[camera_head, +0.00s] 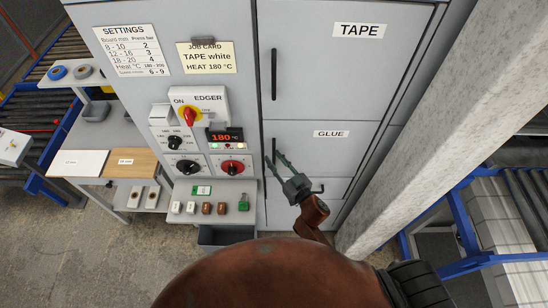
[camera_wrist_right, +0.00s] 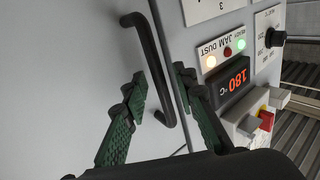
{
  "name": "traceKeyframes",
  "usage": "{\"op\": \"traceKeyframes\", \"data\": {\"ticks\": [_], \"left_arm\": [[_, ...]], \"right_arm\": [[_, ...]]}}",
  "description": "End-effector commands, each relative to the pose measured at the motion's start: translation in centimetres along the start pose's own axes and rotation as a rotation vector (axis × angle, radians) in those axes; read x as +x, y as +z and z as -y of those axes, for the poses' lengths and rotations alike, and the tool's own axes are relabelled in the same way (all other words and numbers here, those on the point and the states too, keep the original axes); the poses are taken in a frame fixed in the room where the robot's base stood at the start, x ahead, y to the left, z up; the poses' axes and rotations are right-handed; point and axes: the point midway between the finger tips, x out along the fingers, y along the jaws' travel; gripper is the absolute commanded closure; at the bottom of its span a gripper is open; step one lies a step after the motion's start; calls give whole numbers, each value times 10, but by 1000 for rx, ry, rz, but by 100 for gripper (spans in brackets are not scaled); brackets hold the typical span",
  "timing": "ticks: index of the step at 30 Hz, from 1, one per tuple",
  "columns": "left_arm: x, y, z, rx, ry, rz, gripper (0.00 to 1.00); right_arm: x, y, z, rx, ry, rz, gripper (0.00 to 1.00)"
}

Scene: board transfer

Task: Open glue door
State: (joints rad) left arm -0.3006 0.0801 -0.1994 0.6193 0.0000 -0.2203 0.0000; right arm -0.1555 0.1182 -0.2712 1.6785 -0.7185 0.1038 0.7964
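The glue door (camera_head: 345,162) is a grey panel with a "GLUE" label, below the tape door, and looks shut and flush with the cabinet. Its dark upright bar handle (camera_wrist_right: 148,58) is on the left side of the door in the head view. My right gripper (camera_head: 273,157) is at this handle, with green fingers apart. In the right wrist view, my right gripper (camera_wrist_right: 160,78) is open, with one finger on each side of the handle's lower part. I cannot tell whether a finger touches it. My left gripper is not in view.
The tape door (camera_head: 345,75) with its own handle is above. Left of the glue door is the edger panel (camera_head: 205,135) with knobs and a 180 °C display (camera_wrist_right: 234,82). A small shelf (camera_head: 212,215) with several blocks juts out below it. A pale pillar (camera_head: 455,130) stands at right.

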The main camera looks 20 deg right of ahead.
Motion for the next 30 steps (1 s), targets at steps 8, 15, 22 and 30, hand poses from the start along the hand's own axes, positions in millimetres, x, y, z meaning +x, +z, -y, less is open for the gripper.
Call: {"op": "traceKeyframes", "data": {"ticks": [8,15,22,30], "left_arm": [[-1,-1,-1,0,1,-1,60],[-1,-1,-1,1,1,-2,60],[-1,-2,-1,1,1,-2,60],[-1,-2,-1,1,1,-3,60]], "right_arm": [[9,0,0,0,1,0,74],[8,0,0,0,1,1,82],[8,0,0,0,1,1,98],[8,0,0,0,1,1,100]]}}
